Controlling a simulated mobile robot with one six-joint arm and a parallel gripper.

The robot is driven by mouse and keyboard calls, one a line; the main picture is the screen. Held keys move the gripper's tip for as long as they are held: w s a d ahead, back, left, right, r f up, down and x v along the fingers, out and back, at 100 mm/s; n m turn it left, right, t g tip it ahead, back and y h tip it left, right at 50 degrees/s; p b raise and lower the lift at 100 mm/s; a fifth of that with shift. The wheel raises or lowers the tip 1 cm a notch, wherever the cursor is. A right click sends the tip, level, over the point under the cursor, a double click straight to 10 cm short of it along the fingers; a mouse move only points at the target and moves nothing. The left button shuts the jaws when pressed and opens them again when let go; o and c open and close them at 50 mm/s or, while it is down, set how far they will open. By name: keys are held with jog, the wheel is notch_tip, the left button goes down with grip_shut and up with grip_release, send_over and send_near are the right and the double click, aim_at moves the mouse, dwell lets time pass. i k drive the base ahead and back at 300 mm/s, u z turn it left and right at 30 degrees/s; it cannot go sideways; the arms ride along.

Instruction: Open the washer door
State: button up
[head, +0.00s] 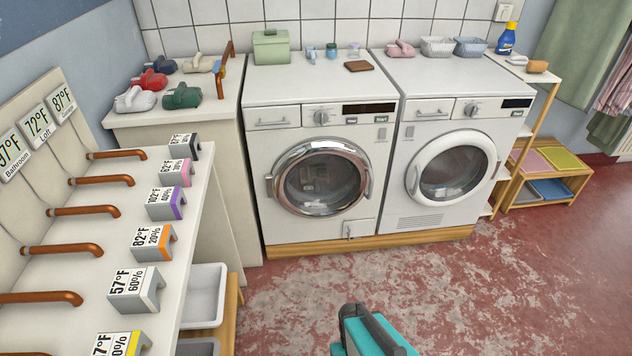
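The left one, which looks like the washer (258,165), has a round door (322,177) with a chrome ring and dark glass. Its door looks shut. A handle-like piece shows at the ring's left edge, and another at its right edge. A teal and dark grey part of my arm or gripper (372,332) shows at the bottom centre, in front of and apart from the washer. Its fingers cannot be made out.
The right machine (450,167) has a white-ringed door, also shut. A counter with copper hooks and labelled blocks (160,243) runs along the left. A wooden shelf (545,100) stands at the right. The red, worn floor (440,290) before the machines is clear.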

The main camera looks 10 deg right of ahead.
aim_at(276, 187)
jog(key=i, duration=0.15)
jog(key=z, duration=0.05)
jog(key=k, duration=1.3)
jog(key=z, duration=0.35)
jog(key=i, duration=0.85)
jog(key=u, duration=0.5)
jog(key=i, duration=0.9)
jog(key=u, duration=0.55)
